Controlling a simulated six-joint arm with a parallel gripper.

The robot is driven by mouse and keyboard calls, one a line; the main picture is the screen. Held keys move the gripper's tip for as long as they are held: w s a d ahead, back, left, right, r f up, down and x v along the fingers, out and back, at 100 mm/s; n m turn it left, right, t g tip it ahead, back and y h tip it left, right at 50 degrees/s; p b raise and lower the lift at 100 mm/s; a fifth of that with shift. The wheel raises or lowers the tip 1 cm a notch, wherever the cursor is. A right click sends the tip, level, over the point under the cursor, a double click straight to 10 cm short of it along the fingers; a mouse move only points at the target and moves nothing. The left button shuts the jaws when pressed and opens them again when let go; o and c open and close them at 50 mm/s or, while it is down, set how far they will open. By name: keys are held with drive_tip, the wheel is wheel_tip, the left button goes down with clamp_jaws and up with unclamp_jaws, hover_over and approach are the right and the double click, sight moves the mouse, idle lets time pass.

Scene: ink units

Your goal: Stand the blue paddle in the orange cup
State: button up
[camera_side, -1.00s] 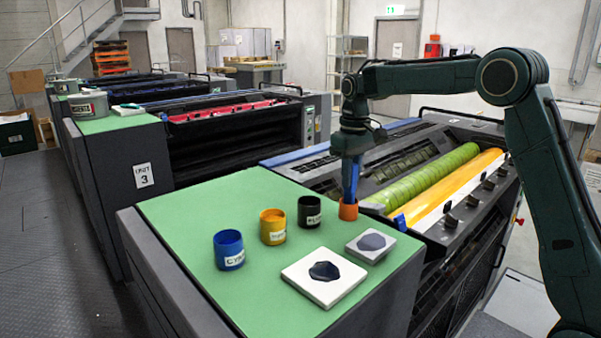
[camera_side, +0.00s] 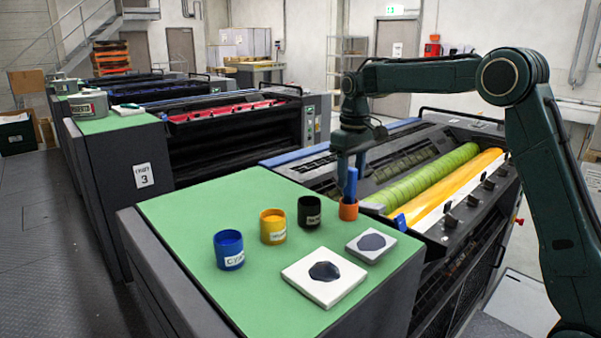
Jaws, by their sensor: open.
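The blue paddle (camera_side: 351,184) stands nearly upright in the orange cup (camera_side: 348,211), its lower end hidden inside the cup. The cup is near the right edge of the green top, beside the press rollers. My gripper (camera_side: 350,167) is open, just above the cup, with its fingers around or beside the upper part of the paddle. Whether a finger touches the paddle cannot be told from this view.
A blue cup (camera_side: 229,251), a yellow cup (camera_side: 273,228) and a black cup (camera_side: 309,213) stand in a row on the green top (camera_side: 190,215).

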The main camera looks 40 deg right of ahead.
wheel_tip(320, 180, up, 13)
idle(0.8)
drive_tip(key=shift+r, duration=0.1)
idle(0.4)
drive_tip(key=s+a+r+t, duration=0.2)
drive_tip(key=s+a, duration=0.2)
drive_tip(key=s, duration=0.5)
drive_tip(key=s+a+f+t, duration=0.1)
drive_tip(key=s+a+f, duration=0.2)
drive_tip(key=s+f, duration=0.3)
drive_tip(key=s+a+f+t, duration=0.2)
drive_tip(key=s+f, duration=0.5)
drive_tip(key=s, duration=0.9)
drive_tip(key=shift+s+a+t, duration=0.3)
drive_tip(key=shift+s+a, duration=0.05)
drive_tip(key=shift+a, duration=0.1)
drive_tip(key=shift+f, duration=0.1)
